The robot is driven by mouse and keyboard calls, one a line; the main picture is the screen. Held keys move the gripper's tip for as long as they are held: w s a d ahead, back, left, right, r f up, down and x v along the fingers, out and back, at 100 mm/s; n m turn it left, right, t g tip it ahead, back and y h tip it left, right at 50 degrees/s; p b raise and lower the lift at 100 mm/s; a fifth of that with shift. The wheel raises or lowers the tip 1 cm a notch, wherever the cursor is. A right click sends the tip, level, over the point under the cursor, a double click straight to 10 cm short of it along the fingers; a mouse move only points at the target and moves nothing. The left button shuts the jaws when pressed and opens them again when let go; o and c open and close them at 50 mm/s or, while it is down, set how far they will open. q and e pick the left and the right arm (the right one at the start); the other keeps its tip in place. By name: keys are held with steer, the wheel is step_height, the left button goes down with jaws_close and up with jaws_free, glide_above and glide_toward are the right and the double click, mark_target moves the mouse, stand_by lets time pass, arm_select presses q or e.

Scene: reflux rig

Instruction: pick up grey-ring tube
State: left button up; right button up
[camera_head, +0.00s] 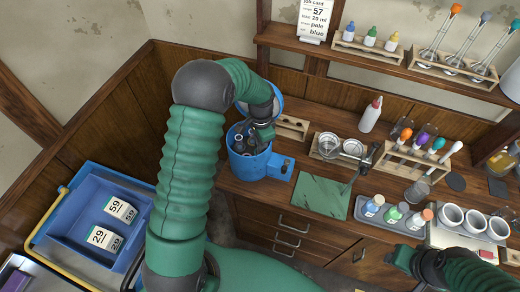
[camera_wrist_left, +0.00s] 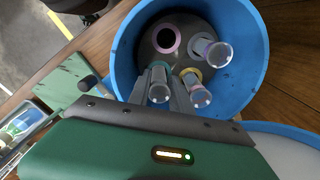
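The blue round vessel (camera_head: 242,165) stands open on the bench and holds several tubes. In the left wrist view, its dark rotor (camera_wrist_left: 183,62) has an empty pink-ringed hole (camera_wrist_left: 167,39). One clear tube (camera_wrist_left: 218,54) has a pale lilac ring, one tube (camera_wrist_left: 200,97) has a yellow ring, and one tube (camera_wrist_left: 159,92) has a teal ring. I cannot make out a clearly grey ring. My left gripper (camera_head: 262,132) reaches into the vessel. Its fingers are on either side of the teal-ringed tube; whether they touch it is unclear. My right gripper (camera_head: 404,258) is low at the right, near nothing it holds visibly.
A green mat (camera_head: 322,196) lies right of the vessel. Beyond are a tube rack (camera_head: 420,156), a tray of bottles (camera_head: 361,213), white cups (camera_head: 473,222) and a squeeze bottle (camera_head: 370,116). A blue bin (camera_head: 80,245) with labelled boxes is at the left. Shelves hang above.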

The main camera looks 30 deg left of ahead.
arm_select(q)
steer(key=shift+f, duration=0.35)
steer(key=shift+d, duration=0.15)
jaws_close()
steer(key=shift+r, duration=0.15)
step_height(320, 180, up, 10)
steer(key=shift+f+b, duration=0.1)
steer(key=shift+b, duration=0.8)
steer(key=shift+w, duration=0.1)
